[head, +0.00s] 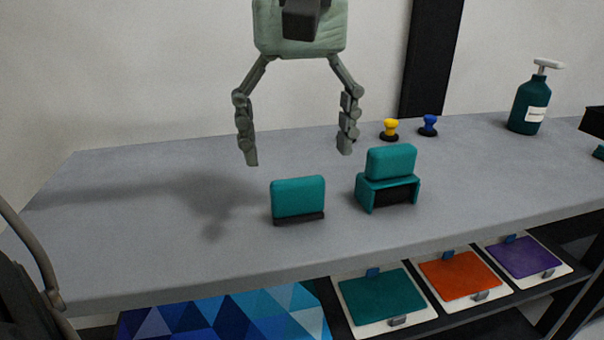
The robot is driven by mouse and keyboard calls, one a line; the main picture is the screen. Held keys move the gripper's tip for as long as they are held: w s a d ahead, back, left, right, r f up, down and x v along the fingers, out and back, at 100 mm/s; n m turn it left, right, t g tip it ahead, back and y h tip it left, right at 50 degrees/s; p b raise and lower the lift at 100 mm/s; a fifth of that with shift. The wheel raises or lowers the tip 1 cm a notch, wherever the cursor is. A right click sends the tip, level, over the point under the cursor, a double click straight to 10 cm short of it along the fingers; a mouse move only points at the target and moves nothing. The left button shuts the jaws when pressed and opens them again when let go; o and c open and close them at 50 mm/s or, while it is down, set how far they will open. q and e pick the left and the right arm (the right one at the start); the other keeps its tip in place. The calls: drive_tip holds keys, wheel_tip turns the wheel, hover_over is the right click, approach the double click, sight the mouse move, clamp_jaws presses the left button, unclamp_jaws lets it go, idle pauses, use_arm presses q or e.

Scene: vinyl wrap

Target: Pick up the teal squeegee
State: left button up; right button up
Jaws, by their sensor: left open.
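A teal squeegee (298,197) with a dark strip along its bottom edge stands upright near the front of the grey table. A second teal block (391,161) sits to its right on a teal stand (364,194) with a dark front opening. I cannot tell from looks alone which one is the task's squeegee. My left gripper (298,154) hangs from above with its two fingers wide apart and pointing down. It is empty, and its tips appear above and behind the left squeegee, apart from it.
The grey table (130,220) is clear on the left. A yellow knob (390,128), a blue knob (428,124) and a teal pump bottle (530,105) stand toward the back right. Below the front edge are teal (375,298), orange (458,274) and purple (525,256) sheets on boards.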

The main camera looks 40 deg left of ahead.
sight(298, 179)
use_arm(q)
drive_tip(key=shift+w+a, duration=0.15)
drive_tip(key=shift+w, duration=0.1)
drive_tip(key=shift+f, duration=0.3)
drive_tip(key=f, duration=0.7)
drive_tip(key=shift+s+f, duration=0.1)
drive_tip(key=shift+s, duration=0.1)
drive_tip(key=c, duration=1.2)
